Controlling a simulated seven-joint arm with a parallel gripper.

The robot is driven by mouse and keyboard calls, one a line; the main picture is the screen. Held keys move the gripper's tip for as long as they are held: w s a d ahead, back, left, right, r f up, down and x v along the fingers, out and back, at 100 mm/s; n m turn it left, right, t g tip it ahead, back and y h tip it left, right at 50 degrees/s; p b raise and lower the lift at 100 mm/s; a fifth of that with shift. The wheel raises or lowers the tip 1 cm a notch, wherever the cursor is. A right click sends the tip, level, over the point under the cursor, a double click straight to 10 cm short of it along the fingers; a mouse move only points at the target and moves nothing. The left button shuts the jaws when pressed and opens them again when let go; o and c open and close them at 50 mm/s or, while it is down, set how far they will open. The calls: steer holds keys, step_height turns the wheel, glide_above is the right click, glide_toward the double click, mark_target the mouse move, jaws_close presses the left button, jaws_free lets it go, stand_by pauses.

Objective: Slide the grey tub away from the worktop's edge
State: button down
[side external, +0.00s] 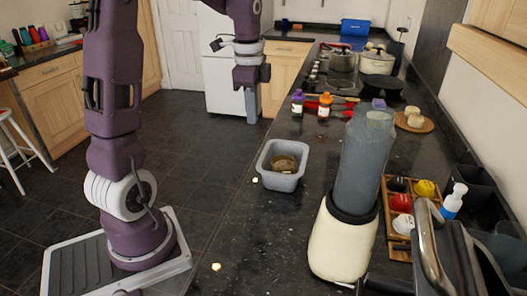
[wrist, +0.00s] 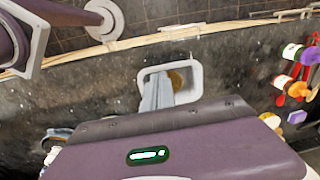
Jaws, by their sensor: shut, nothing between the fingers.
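The grey tub (side external: 279,184) is an open rounded box on the dark worktop, close to the worktop's left edge, with something brown lying inside. In the wrist view the tub (wrist: 197,80) lies just below the pale front edge of the worktop. My gripper (side external: 251,116) points down in the air, above and behind the tub in the side view, apart from it. Its fingers are together and empty. In the wrist view my gripper (wrist: 156,82) overlaps the tub's left part and hides some of it.
A blender (side external: 338,240) with a tall grey jar stands right of the tub. Behind it are an orange-labelled bottle (side external: 324,107), a purple-capped bottle (side external: 297,102) and red utensils. A wooden rack (side external: 402,190) of cups stands farther right. Small pale crumbs lie near the tub.

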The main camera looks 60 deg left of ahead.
steer(key=shift+m+g, duration=0.3)
steer(key=shift+m, duration=0.4)
steer(key=a+f, duration=0.1)
steer(key=f, duration=0.3)
steer(key=a+f, duration=0.2)
steer(key=f, duration=0.2)
steer(key=a+f, duration=0.1)
steer(key=f, duration=0.3)
steer(key=shift+w+a+f, duration=0.25)
steer(key=shift+w+a, duration=0.1)
steer(key=shift+w+d+f, duration=0.2)
steer(key=shift+w+d, duration=0.35)
steer(key=shift+d, duration=0.05)
steer(key=shift+w+d+f, duration=0.2)
steer(key=shift+w+d, duration=0.3)
steer(key=shift+d, duration=0.05)
steer(key=shift+w+d, duration=0.3)
steer(key=shift+d, duration=0.05)
steer(key=w+d, duration=0.2)
steer(key=d, duration=0.1)
steer(key=w+d, duration=0.5)
steer(key=d, duration=0.1)
steer(key=shift+w, duration=0.4)
steer(key=shift+s+a, duration=0.1)
